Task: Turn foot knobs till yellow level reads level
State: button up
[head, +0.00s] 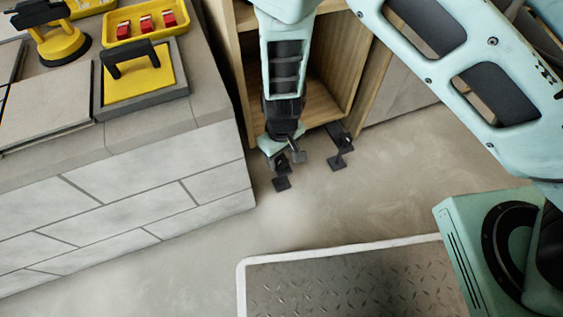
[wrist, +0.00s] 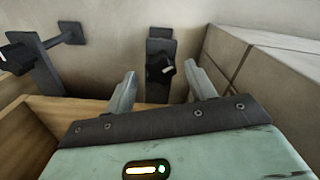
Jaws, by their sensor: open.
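My gripper (wrist: 161,90) is open, its two fingers apart and empty. In the wrist view, a dark foot knob (wrist: 160,68) with a pale mark shows between the fingertips, on a black foot. I cannot tell whether the fingers reach around it; no contact shows. A second black foot (wrist: 45,62) with its own knob (wrist: 14,58) is at the left. In the head view, my gripper (head: 281,143) is low at the wooden cabinet (head: 322,95), just above one black foot (head: 282,184); the other foot (head: 340,160) is to the right. I cannot make out the yellow level.
A grey tiled block (head: 150,200) stands left of the cabinet, close to my gripper. On it are a yellow float (head: 135,84), a yellow tray (head: 115,33) with red pieces and a yellow suction lifter (head: 60,45). The floor (head: 350,210) in front is clear up to a metal plate (head: 350,285).

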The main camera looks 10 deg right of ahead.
jog(key=shift+f+b, duration=0.3)
jog(key=shift+f, duration=0.55)
jog(key=shift+c, duration=0.3)
jog(key=c, duration=0.9)
jog(key=shift+r+p, duration=0.2)
jog(key=shift+p, duration=0.4)
